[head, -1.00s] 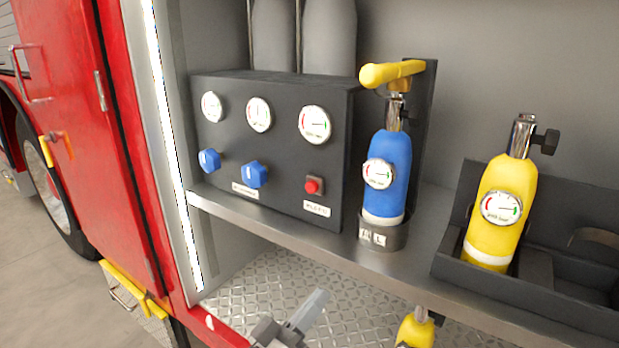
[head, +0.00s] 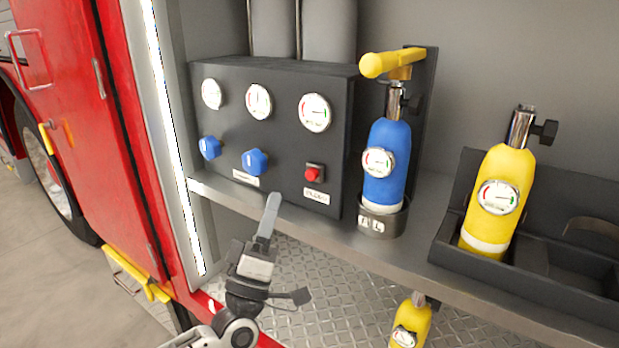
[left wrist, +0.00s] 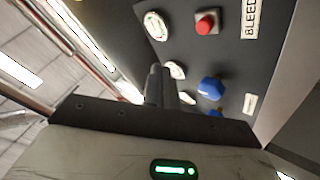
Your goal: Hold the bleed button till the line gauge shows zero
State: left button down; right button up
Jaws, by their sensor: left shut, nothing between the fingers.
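The red bleed button (head: 313,174) sits at the lower right of the dark panel (head: 280,160). It also shows in the left wrist view (left wrist: 207,22), beside a label (left wrist: 254,15) reading BLEED. Three round gauges sit above: left (head: 212,94), middle (head: 258,101) and right (head: 315,112). I cannot tell which is the line gauge or read exact values. My left gripper (head: 273,203) is shut and empty, pointing up in front of the shelf edge, below and left of the button and apart from it. My right gripper is not in view.
Two blue knobs (head: 210,148) (head: 255,161) sit left of the button. A blue cylinder (head: 387,160) stands in a holder right of the panel, under a yellow handle (head: 392,63). A yellow cylinder (head: 498,200) leans in a black tray (head: 560,292). Another yellow cylinder (head: 411,322) is below the shelf.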

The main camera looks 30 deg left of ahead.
aim_at(310, 171)
pick_arm(q)
jog(key=w+b, duration=0.2)
jog(key=w, duration=0.5)
jog(key=shift+d, duration=0.3)
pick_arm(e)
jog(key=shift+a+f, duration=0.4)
pick_arm(q)
jog(key=shift+w, duration=0.1)
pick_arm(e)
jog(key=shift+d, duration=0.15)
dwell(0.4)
pick_arm(q)
jog(key=shift+w+b, duration=0.1)
jog(key=shift+b, duration=0.2)
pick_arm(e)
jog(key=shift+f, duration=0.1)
pick_arm(q)
jog(key=shift+w, duration=0.35)
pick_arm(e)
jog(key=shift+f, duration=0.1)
